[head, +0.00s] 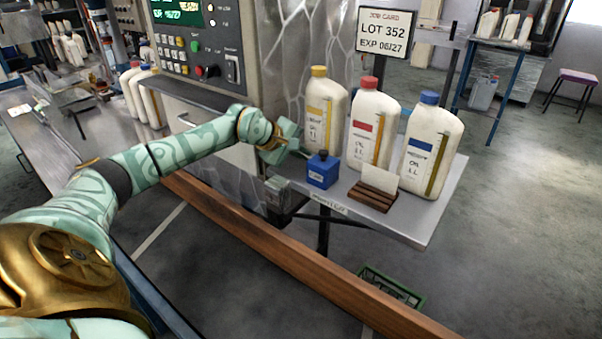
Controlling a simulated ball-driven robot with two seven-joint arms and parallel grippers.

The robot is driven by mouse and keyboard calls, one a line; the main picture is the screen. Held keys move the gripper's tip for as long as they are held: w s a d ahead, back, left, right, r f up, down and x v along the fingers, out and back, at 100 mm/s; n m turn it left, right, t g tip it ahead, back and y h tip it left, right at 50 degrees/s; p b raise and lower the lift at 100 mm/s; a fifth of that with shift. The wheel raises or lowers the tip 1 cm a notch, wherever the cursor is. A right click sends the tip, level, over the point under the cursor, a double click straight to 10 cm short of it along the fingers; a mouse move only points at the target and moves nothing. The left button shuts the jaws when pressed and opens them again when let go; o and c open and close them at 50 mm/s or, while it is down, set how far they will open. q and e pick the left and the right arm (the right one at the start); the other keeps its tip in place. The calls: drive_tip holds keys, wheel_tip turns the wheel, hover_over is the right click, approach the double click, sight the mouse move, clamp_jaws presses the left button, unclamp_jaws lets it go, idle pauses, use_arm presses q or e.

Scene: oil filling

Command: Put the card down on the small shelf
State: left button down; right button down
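A blank white card (379,179) stands upright, leaning slightly, at a slotted brown wooden block (373,197). The block is on a small grey metal shelf (428,212). My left gripper (297,148) is at the shelf's left end, just left of a blue box with a dark knob (322,170) and in front of the yellow-capped bottle (320,108). It is apart from the card. Its fingers are small and partly hidden, so whether they are open or shut is unclear. I see nothing held in it. My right gripper is out of view.
A red-capped bottle (371,125) and a blue-capped bottle (429,146) stand behind the card. A job card sign (385,33) rises behind them. A control panel (195,40) is at the upper left. A wooden rail (300,262) runs in front, with a green crate (392,290) on the floor.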

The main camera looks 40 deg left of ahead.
use_arm(q)
drive_tip(key=shift+f, duration=0.55)
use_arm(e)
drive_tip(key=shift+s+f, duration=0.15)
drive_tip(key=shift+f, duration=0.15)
use_arm(q)
drive_tip(key=c, duration=1.8)
unclamp_jaws()
